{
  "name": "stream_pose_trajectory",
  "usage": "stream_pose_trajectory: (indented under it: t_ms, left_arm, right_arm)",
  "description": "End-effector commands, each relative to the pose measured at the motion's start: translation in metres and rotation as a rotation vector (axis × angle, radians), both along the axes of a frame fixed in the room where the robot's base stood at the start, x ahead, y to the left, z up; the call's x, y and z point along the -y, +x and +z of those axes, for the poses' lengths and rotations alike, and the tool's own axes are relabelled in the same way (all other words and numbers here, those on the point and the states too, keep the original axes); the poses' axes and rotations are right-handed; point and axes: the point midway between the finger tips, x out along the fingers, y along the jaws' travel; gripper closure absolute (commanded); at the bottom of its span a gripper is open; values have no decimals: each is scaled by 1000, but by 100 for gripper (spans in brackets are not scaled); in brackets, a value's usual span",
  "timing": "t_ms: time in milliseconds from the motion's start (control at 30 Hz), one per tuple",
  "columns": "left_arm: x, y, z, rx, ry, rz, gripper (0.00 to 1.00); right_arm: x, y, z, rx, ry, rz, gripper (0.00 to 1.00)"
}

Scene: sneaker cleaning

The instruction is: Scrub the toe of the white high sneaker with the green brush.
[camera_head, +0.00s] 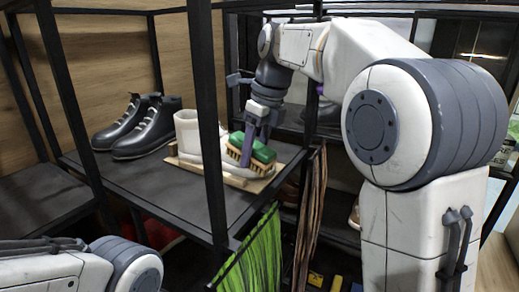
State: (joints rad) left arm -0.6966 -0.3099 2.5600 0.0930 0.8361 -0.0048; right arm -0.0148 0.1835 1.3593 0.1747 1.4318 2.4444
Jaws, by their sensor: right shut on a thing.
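The white high sneaker (187,132) stands on a wooden board (255,186) on the dark shelf. A black post hides part of it. My right gripper (249,150) reaches down from above and is shut on the green brush (263,153). The brush has tan bristles facing down and sits over the sneaker's front end, to the right of the post. Whether the bristles touch the toe I cannot tell. My left arm shows at the bottom left, but its gripper is out of view.
A pair of black shoes (147,127) stands on the same shelf (180,195), to the left. Black posts (207,100) frame the rack and one stands in front of the sneaker. Green strands (255,252) and brown cloth (312,205) hang below the shelf's right edge.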

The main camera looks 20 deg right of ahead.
Motion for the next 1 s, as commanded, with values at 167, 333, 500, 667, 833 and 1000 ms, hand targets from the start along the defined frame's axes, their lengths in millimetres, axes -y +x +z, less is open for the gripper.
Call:
stream_pose_trajectory:
  t_ms: [167,333,500,667,833,1000]
  left_arm:
    - [0,0,0,0,0,0,50]
    - [0,0,4,0,0,0,50]
    - [0,0,23,0,0,0,50]
    - [0,0,22,0,0,0,50]
    - [0,0,21,0,0,0,50]
    - [0,0,21,0,0,0,50]
  right_arm:
    - [-1,-1,1,1,0,-1,100]
    - [0,-1,5,1,0,-1,100]
    - [2,-4,24,2,1,-1,100]
    - [5,-6,35,4,0,-2,100]
    - [8,-9,50,3,1,-2,100]
    - [9,-12,59,2,1,-1,100]
